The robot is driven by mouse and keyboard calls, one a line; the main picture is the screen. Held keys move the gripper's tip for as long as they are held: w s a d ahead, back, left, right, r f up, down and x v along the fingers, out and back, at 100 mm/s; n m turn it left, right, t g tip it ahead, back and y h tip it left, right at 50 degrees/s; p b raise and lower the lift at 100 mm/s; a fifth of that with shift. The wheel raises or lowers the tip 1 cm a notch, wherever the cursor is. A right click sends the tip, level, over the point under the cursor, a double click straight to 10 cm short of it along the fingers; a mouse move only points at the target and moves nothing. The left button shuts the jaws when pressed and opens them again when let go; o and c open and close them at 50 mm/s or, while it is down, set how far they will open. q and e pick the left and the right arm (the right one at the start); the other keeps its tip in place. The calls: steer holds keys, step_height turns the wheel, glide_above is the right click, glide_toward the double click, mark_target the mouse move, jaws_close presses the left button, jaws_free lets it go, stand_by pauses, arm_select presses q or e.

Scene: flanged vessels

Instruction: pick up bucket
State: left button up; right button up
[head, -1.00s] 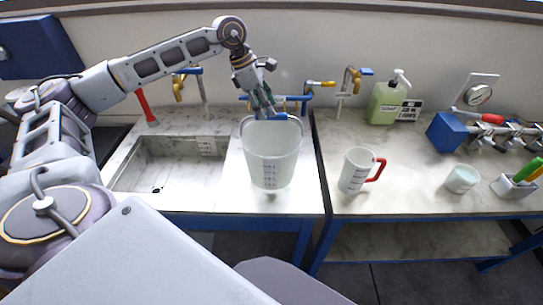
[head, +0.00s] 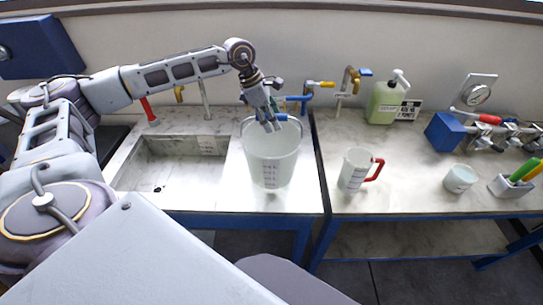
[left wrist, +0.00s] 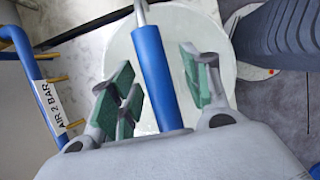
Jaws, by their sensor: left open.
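The bucket (head: 272,165) is pale and translucent with printed markings. It stands upright on the counter right of the sink, and its wire handle has a blue grip. My left gripper (head: 268,124) is over the bucket's rim, pointing down. In the left wrist view its green-padded fingers (left wrist: 160,88) are open, one on each side of the blue grip (left wrist: 152,75). The pale round bucket (left wrist: 118,55) lies behind them. I cannot tell whether a pad touches the grip. My right gripper is not in view.
The sink (head: 180,165) is left of the bucket. Taps and a blue pipe (head: 297,98) run along the wall behind. A jug with a red handle (head: 354,170), a green soap bottle (head: 387,102) and a small white cup (head: 460,178) stand on the right counter.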

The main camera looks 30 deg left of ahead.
arm_select(q)
steer(key=shift+c, duration=0.2)
jaws_close()
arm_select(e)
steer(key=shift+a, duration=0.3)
arm_select(q)
steer(key=shift+r, duration=0.15)
step_height(320, 180, up, 8)
steer(key=shift+r+b, duration=0.25)
steer(key=shift+b, duration=0.6)
steer(key=shift+r, duration=0.6)
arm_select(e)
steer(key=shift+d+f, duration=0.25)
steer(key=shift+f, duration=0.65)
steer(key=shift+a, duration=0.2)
